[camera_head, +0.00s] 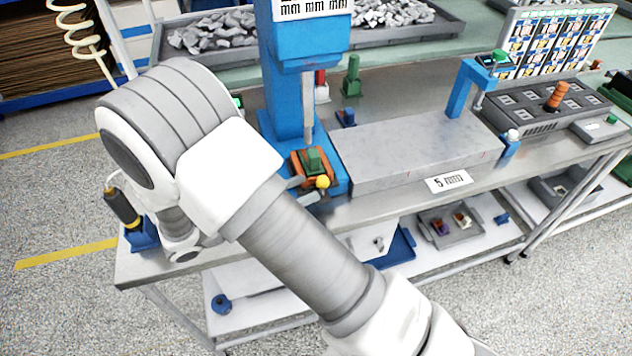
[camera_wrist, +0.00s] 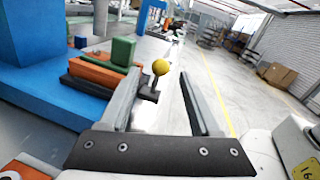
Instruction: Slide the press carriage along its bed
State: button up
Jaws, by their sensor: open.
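The press carriage (camera_head: 312,168) is a low orange and dark block carrying a green part (camera_head: 314,158). It sits on the blue press bed (camera_head: 340,178) near the foot of the blue press column. A yellow ball knob (camera_head: 323,181) sticks out from its front; the knob also shows in the wrist view (camera_wrist: 160,67) on a short dark stem. My gripper (camera_wrist: 163,85) is open, and the knob appears between its two fingertips in the wrist view. I cannot tell whether either finger touches it. In the head view the grey fingers (camera_head: 303,190) are beside the knob, partly hidden by my arm.
A grey slab (camera_head: 420,148) with a "5 mm" label lies right of the press. A blue bracket (camera_head: 470,85) stands at its far end. Bins of grey scrap (camera_head: 215,32) are behind.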

jog(key=v, duration=1.2)
jog(key=shift+s+a, duration=0.25)
